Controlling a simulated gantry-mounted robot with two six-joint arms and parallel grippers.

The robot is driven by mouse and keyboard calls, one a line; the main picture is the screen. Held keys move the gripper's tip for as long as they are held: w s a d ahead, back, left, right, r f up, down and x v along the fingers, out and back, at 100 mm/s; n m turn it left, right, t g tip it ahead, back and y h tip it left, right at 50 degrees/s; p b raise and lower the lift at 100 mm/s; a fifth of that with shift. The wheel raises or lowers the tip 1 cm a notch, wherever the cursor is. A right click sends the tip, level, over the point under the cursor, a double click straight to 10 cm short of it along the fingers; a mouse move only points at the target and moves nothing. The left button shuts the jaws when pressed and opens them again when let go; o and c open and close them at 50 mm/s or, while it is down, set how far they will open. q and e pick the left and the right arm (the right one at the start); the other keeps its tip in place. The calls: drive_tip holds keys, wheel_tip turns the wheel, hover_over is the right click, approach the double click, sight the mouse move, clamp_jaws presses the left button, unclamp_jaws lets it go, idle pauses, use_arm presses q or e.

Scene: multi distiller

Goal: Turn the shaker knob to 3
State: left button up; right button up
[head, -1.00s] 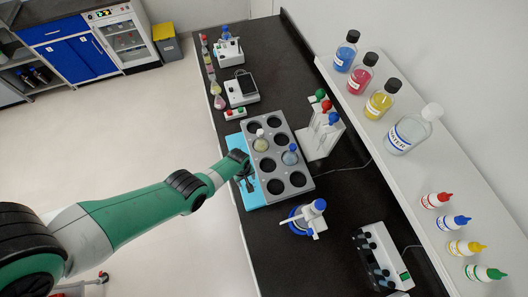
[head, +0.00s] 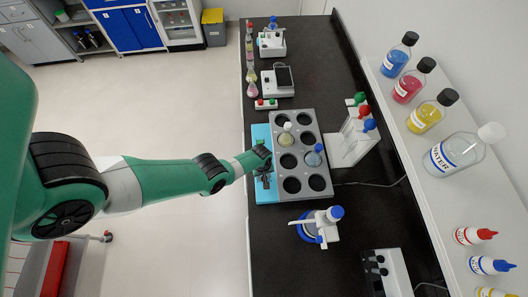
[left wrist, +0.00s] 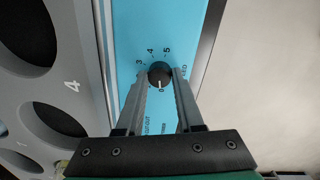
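The shaker (head: 313,196) is a grey block with round wells and a blue control panel (head: 267,193) along its left side. In the left wrist view, the black knob (left wrist: 160,72) sits on the blue panel, its white mark at the 0. The printed 3, 4 and 5 show around its upper side. My left gripper (left wrist: 160,80) has one finger on each side of the knob. I cannot tell if they touch it. In the head view my left gripper (head: 264,172) is over the panel and hides the knob. My right gripper is out of view.
Two capped flasks stand in the shaker wells, one yellowish (head: 286,137) and one blue (head: 314,156). A white rack with coloured caps (head: 350,143) stands to the right. A blue-capped bottle on a stand (head: 318,224) is just below. The shelf at right holds several bottles.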

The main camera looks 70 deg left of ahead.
use_arm(q)
clamp_jaws()
drive_tip(key=shift+m, duration=0.4)
drive_tip(key=m, duration=1.1)
drive_tip(key=shift+h, duration=0.3)
drive_tip(key=m, duration=0.6)
drive_tip(key=shift+w+g+b, duration=0.1)
drive_tip(key=shift+g+b, duration=0.2)
drive_tip(key=shift+b, duration=0.05)
drive_tip(key=m, duration=0.6)
